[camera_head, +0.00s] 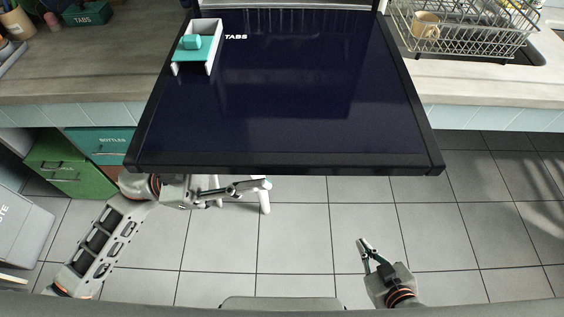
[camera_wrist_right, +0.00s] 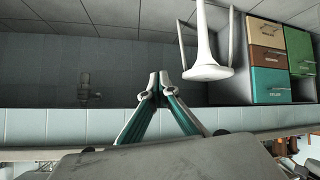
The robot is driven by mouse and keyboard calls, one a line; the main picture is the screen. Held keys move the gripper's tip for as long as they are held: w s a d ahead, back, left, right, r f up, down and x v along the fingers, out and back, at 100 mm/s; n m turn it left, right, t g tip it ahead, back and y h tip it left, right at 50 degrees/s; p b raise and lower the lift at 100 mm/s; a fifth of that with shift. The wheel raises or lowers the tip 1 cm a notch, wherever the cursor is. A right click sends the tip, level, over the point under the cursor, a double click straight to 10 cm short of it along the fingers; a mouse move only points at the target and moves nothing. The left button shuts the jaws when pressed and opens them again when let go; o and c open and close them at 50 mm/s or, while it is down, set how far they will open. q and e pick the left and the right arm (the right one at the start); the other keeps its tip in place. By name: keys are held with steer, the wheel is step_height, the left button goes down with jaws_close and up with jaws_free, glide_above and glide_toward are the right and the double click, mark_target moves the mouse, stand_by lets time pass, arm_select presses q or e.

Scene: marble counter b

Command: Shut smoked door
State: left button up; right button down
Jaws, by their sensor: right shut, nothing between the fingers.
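The smoked door (camera_head: 300,105) is a dark, glossy panel in a black frame. It lies lowered and roughly flat, reaching from the counter out over the floor. A small white and teal tray (camera_head: 213,55) with a teal block sits at its far left, beside the lettering TABS. My left gripper (camera_head: 248,188) is just below the door's front edge in the picture, partly hidden; its finger opening is unclear. My right gripper (camera_head: 362,243) is shut and empty, apart from the door, over the floor at lower right. Its fingertips (camera_wrist_right: 158,80) meet in the right wrist view.
A dish rack (camera_head: 470,30) with a tan mug (camera_head: 426,24) stands on the right counter. Green and teal drawers (camera_head: 95,145) are at left. A white stool-like stand (camera_wrist_right: 205,65) shows in the right wrist view. The tiled floor (camera_head: 480,235) at right is clear.

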mark_target(280, 167)
arm_select(q)
steer(key=shift+x, duration=2.4)
jaws_close()
